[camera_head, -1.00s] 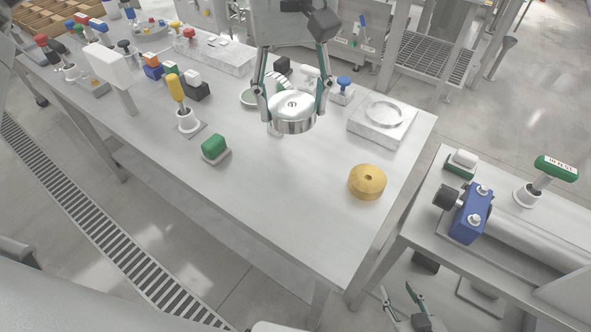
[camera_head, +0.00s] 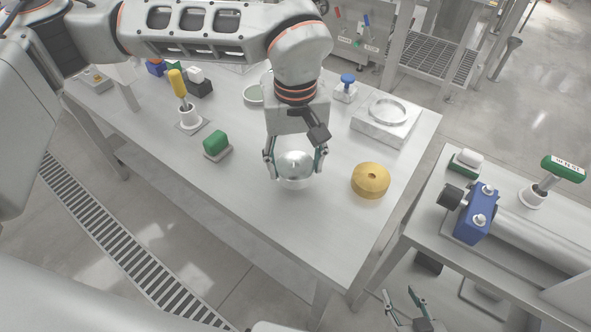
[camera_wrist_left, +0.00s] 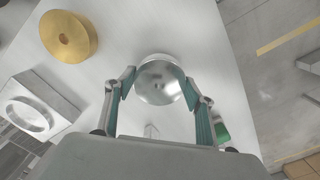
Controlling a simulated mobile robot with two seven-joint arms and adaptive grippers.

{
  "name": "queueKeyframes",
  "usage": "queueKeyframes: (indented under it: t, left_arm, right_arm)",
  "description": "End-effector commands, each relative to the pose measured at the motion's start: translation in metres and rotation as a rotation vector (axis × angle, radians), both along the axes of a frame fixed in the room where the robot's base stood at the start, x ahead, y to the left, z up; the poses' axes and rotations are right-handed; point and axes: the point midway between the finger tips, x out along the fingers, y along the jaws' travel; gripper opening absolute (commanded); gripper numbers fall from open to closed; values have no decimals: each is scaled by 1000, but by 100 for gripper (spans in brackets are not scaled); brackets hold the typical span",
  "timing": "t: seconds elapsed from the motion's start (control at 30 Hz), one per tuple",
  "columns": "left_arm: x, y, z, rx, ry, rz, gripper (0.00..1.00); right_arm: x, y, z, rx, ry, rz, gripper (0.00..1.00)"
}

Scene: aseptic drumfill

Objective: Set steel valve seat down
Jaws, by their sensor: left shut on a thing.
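The steel valve seat (camera_head: 294,170) is a shiny round steel piece with a domed top in the head view. My left gripper (camera_head: 295,160) is shut on it, one finger on each side. It sits over the bare front part of the table, left of the brass disc; I cannot tell whether its underside touches the tabletop. In the left wrist view the valve seat (camera_wrist_left: 160,80) lies between the fingertips of my left gripper (camera_wrist_left: 160,84). My right gripper (camera_head: 404,302) is low at the bottom of the head view, beside the table, fingers apart and empty.
A brass disc (camera_head: 370,180) stands right of the seat. A block with a round recess (camera_head: 385,120) is behind it. A green block (camera_head: 216,145) and a yellow-handled valve (camera_head: 183,100) are to the left. The table (camera_head: 245,195) is clear in front.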

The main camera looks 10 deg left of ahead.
Motion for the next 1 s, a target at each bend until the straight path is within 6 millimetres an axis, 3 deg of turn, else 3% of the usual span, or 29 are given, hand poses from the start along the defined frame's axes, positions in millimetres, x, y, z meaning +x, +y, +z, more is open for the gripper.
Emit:
queueKeyframes:
  t: [0.2, 0.57, 0.6, 0.63, 0.67, 1.0]
  left_arm:
    - [0, 0, -27, -1, 2, 0, 15]
    - [0, 0, -30, -1, 0, -1, 15]
    - [0, 0, -31, 1, 1, -1, 59]
    - [0, 0, -30, 1, 1, -1, 67]
    - [0, 0, -30, 1, 1, -1, 70]
    - [0, 0, -29, 1, 1, 0, 70]
  right_arm:
    - [0, 0, -1, -1, 0, 0, 40]
    - [0, 0, -2, -2, -2, 0, 40]
    - [1, -1, -1, -2, -2, 0, 40]
    - [1, -1, -1, -3, -2, 1, 40]
    - [1, -1, -1, -3, -2, 0, 40]
    - [2, -1, 0, -2, -4, 0, 40]
